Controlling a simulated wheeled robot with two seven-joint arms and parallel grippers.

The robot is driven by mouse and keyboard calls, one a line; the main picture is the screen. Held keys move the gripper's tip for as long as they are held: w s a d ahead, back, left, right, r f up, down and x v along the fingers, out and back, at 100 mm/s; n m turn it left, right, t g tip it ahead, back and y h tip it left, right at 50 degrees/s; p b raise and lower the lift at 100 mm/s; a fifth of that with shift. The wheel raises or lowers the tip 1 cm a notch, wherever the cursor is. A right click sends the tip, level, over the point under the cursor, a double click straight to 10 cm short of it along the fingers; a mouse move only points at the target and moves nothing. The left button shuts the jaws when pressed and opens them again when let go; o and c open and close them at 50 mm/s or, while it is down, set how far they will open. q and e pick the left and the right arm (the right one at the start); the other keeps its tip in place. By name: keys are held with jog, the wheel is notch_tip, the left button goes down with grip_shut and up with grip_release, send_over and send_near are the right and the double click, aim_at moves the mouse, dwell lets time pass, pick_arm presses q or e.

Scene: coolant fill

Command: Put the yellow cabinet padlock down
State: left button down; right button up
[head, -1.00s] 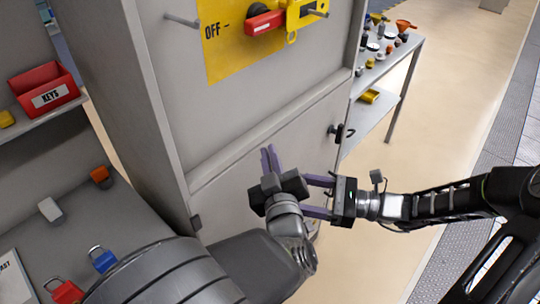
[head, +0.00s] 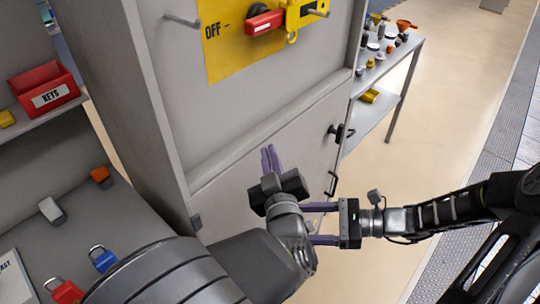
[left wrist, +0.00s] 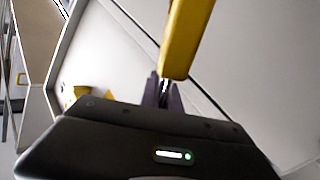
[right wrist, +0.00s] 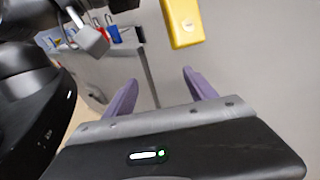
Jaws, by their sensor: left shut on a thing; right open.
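The yellow padlock (left wrist: 185,40) is held at the fingertips of my left gripper (left wrist: 163,92) in the left wrist view. A bit of metal shows between fingers and yellow body. Its lower end (right wrist: 184,22) shows at the top of the right wrist view, beyond my right gripper's fingers. In the head view the padlock is not seen. There my left gripper (head: 270,158) is shut in front of the grey cabinet's lower door (head: 255,215). My right gripper (head: 322,224) is open and empty, close to the left wrist, partly hidden behind it.
The bench (head: 35,185) at left carries red (head: 66,291), blue (head: 103,259), grey (head: 51,210) and orange (head: 100,175) items. A red KEYS bin (head: 45,88) is on the shelf. The cabinet has a yellow OFF panel (head: 225,50). A cluttered table (head: 400,60) stands behind right.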

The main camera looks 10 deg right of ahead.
jog(key=s+a+f+n+g+h, duration=0.2)
jog(key=s+f+n+h, duration=0.3)
jog(key=f, duration=0.8)
jog(key=s+a+f+n+g+h, duration=0.1)
jog(key=s+a+f+n+h, duration=0.4)
jog(key=f+n, duration=0.9)
jog(key=shift+s+g+h, duration=0.4)
jog(key=shift+s+h, duration=0.2)
jog(key=shift+s, duration=1.25)
